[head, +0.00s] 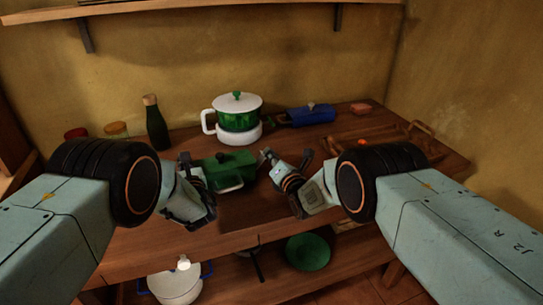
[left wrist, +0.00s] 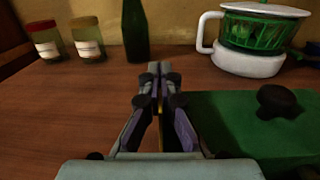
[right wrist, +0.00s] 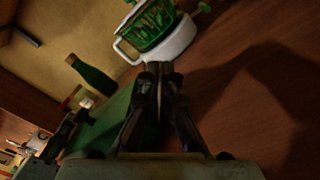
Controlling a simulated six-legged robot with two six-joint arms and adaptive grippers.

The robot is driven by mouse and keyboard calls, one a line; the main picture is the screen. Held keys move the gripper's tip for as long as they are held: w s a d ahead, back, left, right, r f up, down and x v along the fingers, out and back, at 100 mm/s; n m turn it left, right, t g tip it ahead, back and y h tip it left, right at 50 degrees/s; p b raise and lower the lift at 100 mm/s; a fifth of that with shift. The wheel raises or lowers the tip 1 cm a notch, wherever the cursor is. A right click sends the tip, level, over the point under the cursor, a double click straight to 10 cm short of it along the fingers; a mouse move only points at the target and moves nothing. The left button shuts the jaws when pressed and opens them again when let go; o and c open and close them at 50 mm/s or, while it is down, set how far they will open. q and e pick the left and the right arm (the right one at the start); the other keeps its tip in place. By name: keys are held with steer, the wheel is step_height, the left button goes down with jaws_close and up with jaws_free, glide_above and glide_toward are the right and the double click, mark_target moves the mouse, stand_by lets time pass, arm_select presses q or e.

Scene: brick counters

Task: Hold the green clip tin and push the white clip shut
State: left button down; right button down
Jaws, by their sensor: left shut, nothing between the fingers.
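The green clip tin (head: 236,168) stands on the counter between my two grippers. Its white clip (head: 229,188) shows as a pale loop on the near side; I cannot tell how far it is closed. My left gripper (head: 185,160) is shut and empty beside the tin's left side. In the left wrist view its fingertips (left wrist: 155,72) point past the tin (left wrist: 255,125), whose dark knob is visible. My right gripper (head: 266,154) is to the right of the tin. Its fingers (right wrist: 160,72) look shut with nothing seen between them; the tin's green side (right wrist: 105,125) is beside them.
A white and green pot (head: 239,115) stands behind the tin. A dark green bottle (head: 156,125) and jars (head: 116,129) stand at the back left. A blue box (head: 310,115) is at the back right. A lower shelf holds a white pot (head: 175,287) and green plate (head: 308,252).

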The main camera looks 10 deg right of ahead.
stand_by(0.5)
steer(key=n, duration=0.1)
steer(key=a+r+n, duration=0.1)
steer(key=a+n, duration=0.1)
steer(key=shift+s+r+n, duration=0.15)
steer(key=shift+s+n, duration=0.15)
steer(key=shift+n, duration=0.1)
steer(key=shift+s+a+r+n, duration=0.15)
steer(key=shift+a+n, duration=0.3)
steer(key=shift+n, duration=0.4)
steer(key=shift+s+a+r+n, duration=0.15)
steer(key=shift+a+n, duration=0.3)
steer(key=shift+n, duration=0.4)
steer(key=shift+f, duration=0.1)
steer(key=c, duration=2.1)
jaws_free()
steer(key=o, duration=0.5)
steer(key=shift+o, duration=0.2)
steer(key=shift+v, duration=6)
